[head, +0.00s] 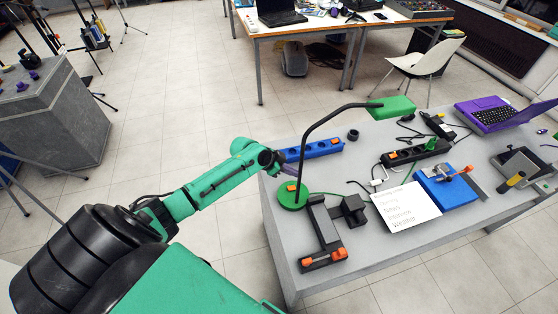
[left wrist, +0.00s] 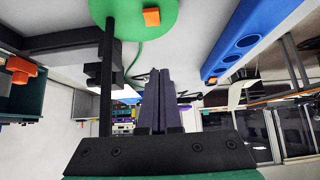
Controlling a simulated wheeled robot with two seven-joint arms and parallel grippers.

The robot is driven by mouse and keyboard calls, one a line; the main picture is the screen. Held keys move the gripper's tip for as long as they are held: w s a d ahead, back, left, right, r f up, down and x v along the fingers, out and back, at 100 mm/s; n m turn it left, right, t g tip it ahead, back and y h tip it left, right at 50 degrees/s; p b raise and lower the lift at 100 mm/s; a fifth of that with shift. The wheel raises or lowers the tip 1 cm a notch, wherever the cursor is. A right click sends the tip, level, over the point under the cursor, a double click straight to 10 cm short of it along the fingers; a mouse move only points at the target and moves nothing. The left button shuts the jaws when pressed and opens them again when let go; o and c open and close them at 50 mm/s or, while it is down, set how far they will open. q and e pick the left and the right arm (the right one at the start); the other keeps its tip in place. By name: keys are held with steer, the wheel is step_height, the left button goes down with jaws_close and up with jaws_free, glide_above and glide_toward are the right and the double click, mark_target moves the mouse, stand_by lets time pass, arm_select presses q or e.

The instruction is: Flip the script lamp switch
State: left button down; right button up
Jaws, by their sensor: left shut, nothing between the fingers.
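The lamp has a round green base (head: 292,198) near the desk's left edge, a bent black stem and a green head (head: 392,107). An orange switch (head: 291,188) sits on the base; it also shows in the left wrist view (left wrist: 151,17). The white script sheet (head: 407,207) lies flat at the desk's front. My left gripper (head: 297,156) is shut and empty, behind the lamp base in the head view and apart from the switch. Its dark fingers (left wrist: 158,72) point forward in the left wrist view. My right gripper is not in view.
A blue power strip (head: 315,149) lies just beyond the left gripper. A black bracket with orange parts (head: 325,235) stands in front of the lamp. A black power strip (head: 415,152), a blue block (head: 447,192) and a purple laptop (head: 491,114) lie to the right.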

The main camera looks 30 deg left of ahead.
arm_select(q)
steer(key=v, duration=0.7)
steer(key=shift+r+b, duration=0.4)
steer(key=shift+r, duration=0.05)
steer(key=shift+s+d, duration=0.1)
